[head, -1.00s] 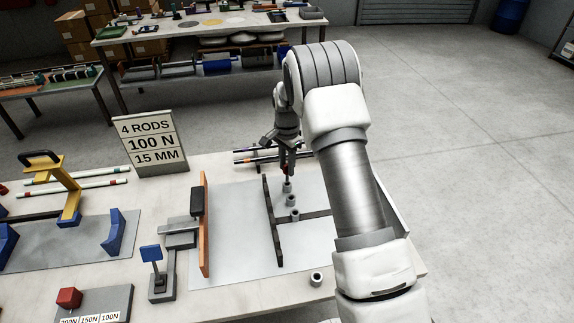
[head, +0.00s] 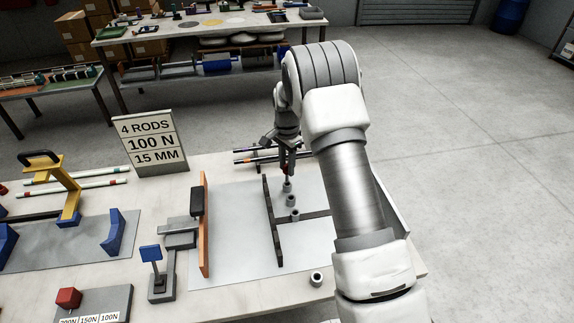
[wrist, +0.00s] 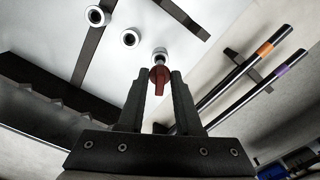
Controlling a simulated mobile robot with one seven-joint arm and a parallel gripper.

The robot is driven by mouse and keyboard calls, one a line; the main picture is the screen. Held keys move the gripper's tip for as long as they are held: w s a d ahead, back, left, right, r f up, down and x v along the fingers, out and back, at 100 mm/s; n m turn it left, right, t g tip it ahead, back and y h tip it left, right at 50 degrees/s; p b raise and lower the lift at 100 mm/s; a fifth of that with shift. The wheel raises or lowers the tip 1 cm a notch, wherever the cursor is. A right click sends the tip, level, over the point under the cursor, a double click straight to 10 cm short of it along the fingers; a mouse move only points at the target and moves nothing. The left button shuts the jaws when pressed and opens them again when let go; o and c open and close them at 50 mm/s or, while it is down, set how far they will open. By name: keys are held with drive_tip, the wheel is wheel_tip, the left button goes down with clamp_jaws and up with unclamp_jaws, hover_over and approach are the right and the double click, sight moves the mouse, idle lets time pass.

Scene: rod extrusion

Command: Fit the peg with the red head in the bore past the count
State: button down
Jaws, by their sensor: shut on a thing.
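My gripper (head: 287,166) points down at the far end of a row of grey bored posts. In the wrist view my gripper (wrist: 158,85) is shut on the red-headed peg (wrist: 160,78); a bit of red also shows in the head view (head: 285,170). The peg is at the far post (wrist: 160,53), its red head overlapping that post in the picture. I cannot tell whether its shank is inside the bore. The middle post (wrist: 130,38) and the near post (wrist: 96,15) have open dark bores. The sign (head: 155,143) reads 4 RODS, 100 N, 15 MM.
A separate grey bored piece (head: 317,279) stands near the table's front edge. A dark bar (head: 273,225) runs left of the posts, and an orange plate (head: 204,225) stands further left. Dark rods with orange (wrist: 264,49) and purple (wrist: 282,70) bands lie beside my gripper.

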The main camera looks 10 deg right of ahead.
drive_tip(key=shift+f+b, duration=1.2)
drive_tip(key=shift+f, duration=0.65)
drive_tip(key=c, duration=0.5)
unclamp_jaws()
wheel_tip(320, 180, up, 18)
drive_tip(key=shift+f+p, duration=0.25)
drive_tip(key=shift+p, duration=0.15)
